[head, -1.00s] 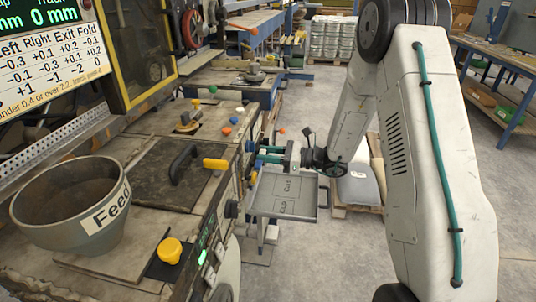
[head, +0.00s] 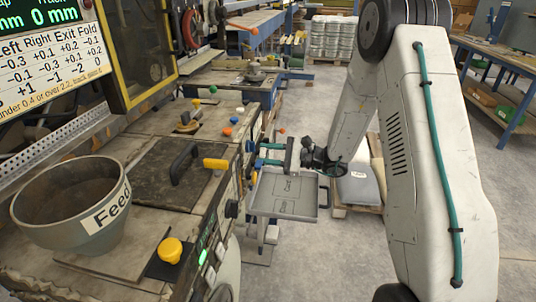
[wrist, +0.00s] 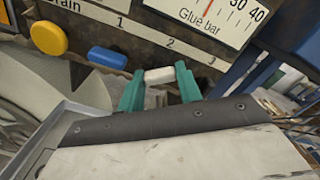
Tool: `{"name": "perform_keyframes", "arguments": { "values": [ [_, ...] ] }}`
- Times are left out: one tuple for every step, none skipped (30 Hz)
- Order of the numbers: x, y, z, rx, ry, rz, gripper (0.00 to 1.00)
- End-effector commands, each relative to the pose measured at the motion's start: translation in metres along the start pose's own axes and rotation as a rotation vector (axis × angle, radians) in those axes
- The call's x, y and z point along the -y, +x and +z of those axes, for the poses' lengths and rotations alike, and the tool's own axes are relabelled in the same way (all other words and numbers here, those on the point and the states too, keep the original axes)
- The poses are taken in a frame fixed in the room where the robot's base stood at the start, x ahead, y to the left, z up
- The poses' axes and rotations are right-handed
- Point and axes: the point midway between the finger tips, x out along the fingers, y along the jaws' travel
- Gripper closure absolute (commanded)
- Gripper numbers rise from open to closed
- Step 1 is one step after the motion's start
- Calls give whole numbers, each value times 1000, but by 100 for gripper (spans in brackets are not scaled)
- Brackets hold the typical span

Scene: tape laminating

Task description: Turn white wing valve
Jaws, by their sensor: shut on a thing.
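The white wing valve (wrist: 159,75) sits on the machine's dark front panel, by the printed numbers 2 and 3 in the wrist view. My gripper (wrist: 161,84) is shut on it, with one teal fingertip against each end of the wing. The wing lies nearly level in the wrist view, its right end slightly higher. In the head view my gripper (head: 259,154) reaches leftward to the panel's side. The white valve cannot be made out there.
A blue wing valve (wrist: 108,57) and a yellow knob (wrist: 48,38) are left of the white valve. The glue bar scale (wrist: 215,18) is above right. A grey tray (head: 309,212) is below my gripper. A black handle (head: 178,162) is on the machine top.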

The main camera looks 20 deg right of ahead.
Motion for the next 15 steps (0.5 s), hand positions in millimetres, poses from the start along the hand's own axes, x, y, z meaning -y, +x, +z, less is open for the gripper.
{"name": "perform_keyframes", "arguments": {
  "values": [
    [-1,-1,0,-1,-42,0,88],
    [-1,-1,0,-1,-70,0,88],
    [-1,-1,0,-1,-109,0,88],
    [-1,-1,0,-1,-137,0,88],
    [-1,-1,0,-1,-165,0,88],
    [-1,-1,0,-1,-204,0,88],
    [-1,-1,0,-1,-232,1,88],
    [-1,-1,0,-1,-260,1,88],
    [-1,-1,0,-1,-298,1,88],
    [-1,-1,0,-1,-327,1,88],
    [-1,-1,0,-1,-355,1,88],
    [-1,-1,0,-1,-393,1,88],
    [-1,-1,0,-1,-421,1,88],
    [-1,-1,0,-1,-450,1,88],
    [-1,-1,0,-1,-488,1,88]
  ]
}}
